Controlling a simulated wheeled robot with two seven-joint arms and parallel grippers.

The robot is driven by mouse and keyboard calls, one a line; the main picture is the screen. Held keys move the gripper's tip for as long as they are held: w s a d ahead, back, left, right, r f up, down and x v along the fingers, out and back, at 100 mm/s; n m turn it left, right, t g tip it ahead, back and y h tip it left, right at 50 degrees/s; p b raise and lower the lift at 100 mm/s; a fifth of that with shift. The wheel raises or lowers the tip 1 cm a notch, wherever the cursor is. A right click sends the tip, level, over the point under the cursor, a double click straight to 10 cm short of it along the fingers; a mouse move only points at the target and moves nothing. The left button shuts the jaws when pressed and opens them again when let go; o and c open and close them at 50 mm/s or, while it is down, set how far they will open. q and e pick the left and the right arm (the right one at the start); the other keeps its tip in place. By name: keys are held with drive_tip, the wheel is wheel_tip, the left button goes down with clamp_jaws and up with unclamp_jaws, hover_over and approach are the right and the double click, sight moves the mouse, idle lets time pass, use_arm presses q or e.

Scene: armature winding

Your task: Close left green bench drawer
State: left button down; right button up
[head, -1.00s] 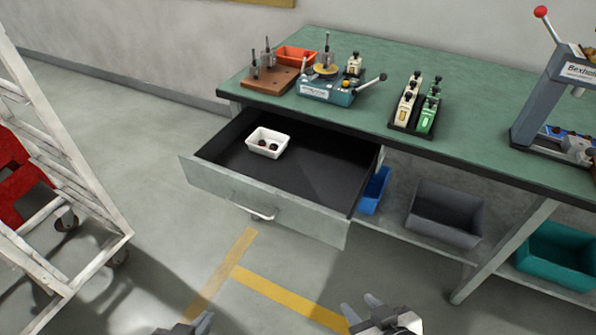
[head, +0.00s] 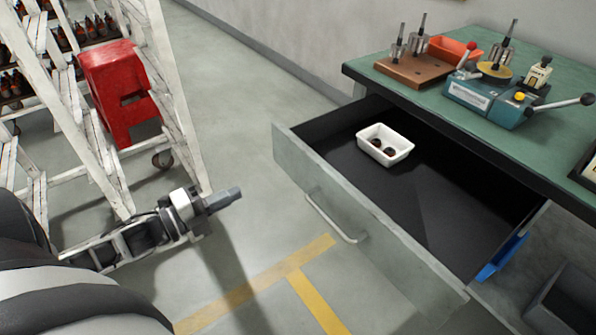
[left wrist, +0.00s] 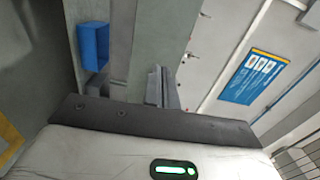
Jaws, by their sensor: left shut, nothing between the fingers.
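The left green bench drawer (head: 375,235) is pulled far out from under the green bench top (head: 450,110). Its grey-green front has a metal bar handle (head: 336,220). Inside, a white bin (head: 385,145) holds dark round parts. My left gripper (head: 225,198) is shut and empty, left of the drawer front, pointing toward it with a gap of floor between in the picture. Its fingers also show in the left wrist view (left wrist: 162,87), beside a grey-green panel that I cannot identify surely. My right gripper is not in view.
A white ladder-like frame (head: 165,90) on casters stands close behind my left arm, with a red stool (head: 118,95) beyond it. Fixtures and an orange bin (head: 455,50) stand on the bench. A blue bin (head: 500,258) sits below. Floor before the drawer is clear.

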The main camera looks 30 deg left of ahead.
sight(295, 164)
use_arm(q)
drive_tip(key=b+x, duration=0.1)
drive_tip(key=x, duration=1.1)
drive_tip(key=shift+w+d+r+b, duration=0.15)
drive_tip(key=shift+d+r+b, duration=0.05)
drive_tip(key=shift+b, duration=0.2)
drive_tip(key=shift+w+d, duration=0.25)
drive_tip(key=shift+w, duration=0.35)
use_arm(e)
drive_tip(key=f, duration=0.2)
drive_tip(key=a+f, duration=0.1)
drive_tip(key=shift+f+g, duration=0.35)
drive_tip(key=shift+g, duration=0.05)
use_arm(q)
drive_tip(key=shift+w, duration=0.1)
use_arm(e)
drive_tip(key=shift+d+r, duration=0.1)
